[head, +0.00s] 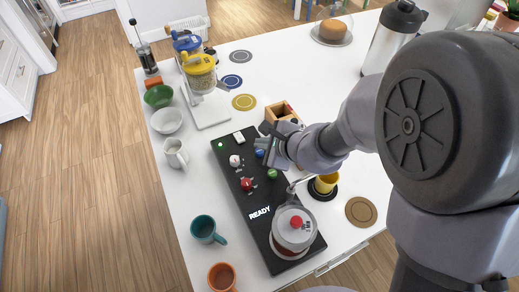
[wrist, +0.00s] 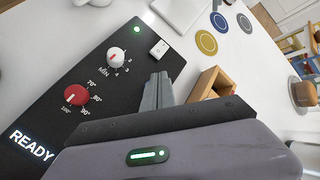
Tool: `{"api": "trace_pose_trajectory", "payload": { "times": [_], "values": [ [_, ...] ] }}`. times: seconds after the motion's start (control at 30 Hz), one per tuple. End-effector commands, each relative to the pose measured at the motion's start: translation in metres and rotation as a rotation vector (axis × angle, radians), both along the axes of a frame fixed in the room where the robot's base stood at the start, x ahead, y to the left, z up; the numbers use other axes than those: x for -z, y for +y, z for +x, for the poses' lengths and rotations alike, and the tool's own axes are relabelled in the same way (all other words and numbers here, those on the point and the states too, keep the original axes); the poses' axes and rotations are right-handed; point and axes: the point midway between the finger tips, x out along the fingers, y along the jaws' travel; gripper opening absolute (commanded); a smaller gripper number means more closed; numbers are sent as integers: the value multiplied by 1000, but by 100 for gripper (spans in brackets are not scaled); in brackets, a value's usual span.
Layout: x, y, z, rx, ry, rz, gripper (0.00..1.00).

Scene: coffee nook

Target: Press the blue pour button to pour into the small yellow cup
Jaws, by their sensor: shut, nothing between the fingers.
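The black machine panel (head: 228,165) lies along the counter's left side, with READY lit on it. The blue button (head: 260,153) is at its right edge, just left of my gripper (head: 271,143). My gripper is shut and empty, with its fingers over the panel's edge close to the button; I cannot tell if they touch it. In the wrist view the shut fingers (wrist: 157,92) point at the panel, and the blue button is hidden. The small yellow cup (head: 326,184) stands upright on a black coaster (head: 323,195) beside the glass kettle (head: 293,232), near its spout.
A green button (head: 272,174), red knob (head: 246,184) and white knob (head: 235,161) sit near the blue button. A wooden box (head: 284,112) stands just behind my gripper. Mugs and bowls line the left edge. The counter's middle back is clear.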

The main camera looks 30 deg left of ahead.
Motion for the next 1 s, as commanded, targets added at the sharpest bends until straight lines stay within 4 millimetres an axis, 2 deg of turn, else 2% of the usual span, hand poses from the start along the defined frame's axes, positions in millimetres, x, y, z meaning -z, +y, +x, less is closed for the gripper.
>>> {"api": "trace_pose_trajectory", "payload": {
  "times": [0.77,1.0],
  "values": [
    [0,0,0,0,0,0,0],
    [7,0,0,1,0,1,0]
  ]
}}
